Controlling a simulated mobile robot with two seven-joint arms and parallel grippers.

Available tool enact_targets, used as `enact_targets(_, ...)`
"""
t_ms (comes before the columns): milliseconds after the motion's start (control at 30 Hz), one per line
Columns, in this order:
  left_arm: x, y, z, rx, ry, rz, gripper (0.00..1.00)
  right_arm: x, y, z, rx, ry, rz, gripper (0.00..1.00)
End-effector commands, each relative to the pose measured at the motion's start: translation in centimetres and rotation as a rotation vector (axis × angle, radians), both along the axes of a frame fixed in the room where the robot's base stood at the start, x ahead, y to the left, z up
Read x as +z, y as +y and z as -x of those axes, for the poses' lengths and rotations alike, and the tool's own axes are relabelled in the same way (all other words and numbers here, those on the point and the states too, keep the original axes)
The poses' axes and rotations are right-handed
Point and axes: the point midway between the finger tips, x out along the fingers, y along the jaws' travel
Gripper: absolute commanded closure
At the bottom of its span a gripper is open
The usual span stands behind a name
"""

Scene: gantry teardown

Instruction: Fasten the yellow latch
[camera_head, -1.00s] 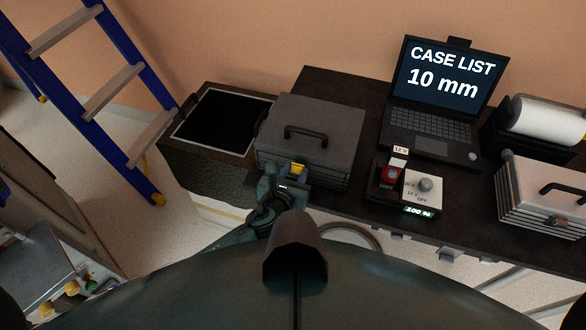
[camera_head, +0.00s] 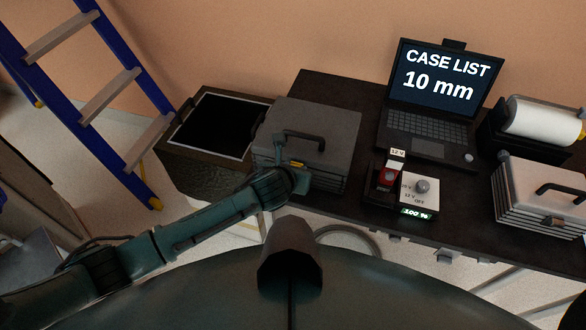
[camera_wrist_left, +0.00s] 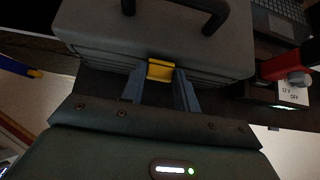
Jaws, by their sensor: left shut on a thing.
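The yellow latch (camera_head: 297,163) is on the front of the grey case (camera_head: 330,119) with a black handle, at the middle of the head view. In the left wrist view, the latch (camera_wrist_left: 160,70) sits at the case's front upper edge, between my two blue-grey fingers. My left gripper (camera_wrist_left: 160,77) is shut on it. In the head view, my left gripper and wrist hide part of the case front below the latch. The case lid lies down on the body. I cannot tell whether the latch is engaged. My right gripper is not in view.
An open black-lined bin (camera_head: 213,123) stands left of the case. A control box (camera_head: 413,187) with a red switch, a laptop (camera_head: 438,97) and a white case (camera_head: 544,190) stand to the right. A blue ladder (camera_head: 128,105) leans at the left.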

Motion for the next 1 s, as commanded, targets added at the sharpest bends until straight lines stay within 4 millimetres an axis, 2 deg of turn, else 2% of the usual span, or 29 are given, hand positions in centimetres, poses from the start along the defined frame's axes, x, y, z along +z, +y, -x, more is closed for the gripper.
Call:
enact_targets(233,0.0,0.0,0.0,0.001,-0.001,0.0,0.92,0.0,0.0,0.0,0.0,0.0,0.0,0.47)
enact_targets(267,0.0,0.0,0.0,0.001,-0.001,0.0,0.68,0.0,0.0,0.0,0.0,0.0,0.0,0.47)
enact_targets(500,0.0,0.0,0.0,0.001,-0.001,0.001,0.48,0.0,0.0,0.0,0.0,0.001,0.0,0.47)
enact_targets(833,0.2,0.1,0.2,0.0,-0.001,0.002,0.47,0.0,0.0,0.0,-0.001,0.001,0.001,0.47)
enact_targets(1000,1.3,0.5,1.4,-0.001,-0.003,0.002,0.47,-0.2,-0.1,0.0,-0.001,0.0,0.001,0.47)
